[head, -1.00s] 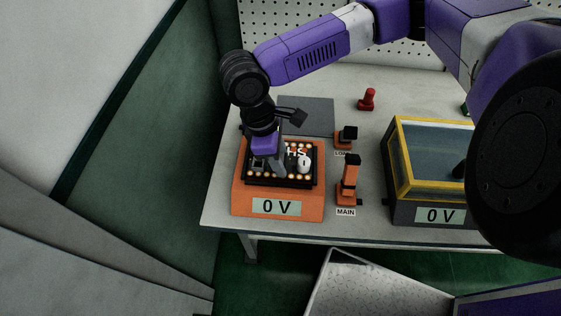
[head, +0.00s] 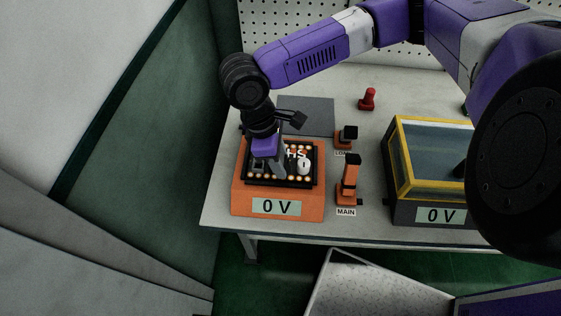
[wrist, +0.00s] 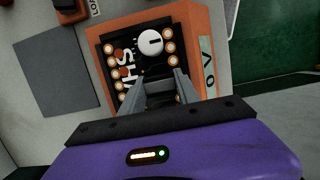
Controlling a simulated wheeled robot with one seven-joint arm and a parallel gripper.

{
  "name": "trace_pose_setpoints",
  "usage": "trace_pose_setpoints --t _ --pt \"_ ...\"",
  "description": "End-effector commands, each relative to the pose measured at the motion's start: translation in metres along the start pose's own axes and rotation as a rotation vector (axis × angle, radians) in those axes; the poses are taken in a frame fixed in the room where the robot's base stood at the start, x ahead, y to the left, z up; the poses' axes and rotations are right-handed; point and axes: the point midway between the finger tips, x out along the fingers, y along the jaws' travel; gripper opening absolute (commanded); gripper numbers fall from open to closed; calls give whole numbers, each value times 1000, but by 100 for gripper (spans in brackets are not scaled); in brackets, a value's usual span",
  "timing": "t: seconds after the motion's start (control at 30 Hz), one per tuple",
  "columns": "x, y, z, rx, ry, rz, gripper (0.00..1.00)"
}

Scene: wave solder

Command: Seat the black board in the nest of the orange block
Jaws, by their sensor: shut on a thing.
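The black board (head: 292,168) bears white letters and a white round knob. It lies about level at the black-rimmed nest on top of the orange block (head: 240,198), with round orange-ringed spots along its sides. My gripper (head: 268,173) comes down from above, shut on the board near its left-middle part. In the wrist view, the two grey fingers (wrist: 165,80) reach the board (wrist: 124,62) beside the knob, and the orange block (wrist: 206,28) surrounds it. The fingers hide part of the board, and I cannot tell whether it rests fully on the nest floor.
The orange block's display (head: 277,207) reads 0 V. To its right stand the MAIN lever switch (head: 350,180) and a smaller black-topped switch (head: 347,136). Further right is a yellow-framed glass box (head: 398,165). A grey mat (head: 312,112) and a red knob (head: 367,99) lie behind.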

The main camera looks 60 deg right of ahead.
Motion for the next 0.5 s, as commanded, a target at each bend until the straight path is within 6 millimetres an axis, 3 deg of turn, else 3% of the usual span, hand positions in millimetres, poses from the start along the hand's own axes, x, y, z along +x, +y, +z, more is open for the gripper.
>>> trace_pose_setpoints --t 0.5 --pt "6 0 -1 0 0 0 0"
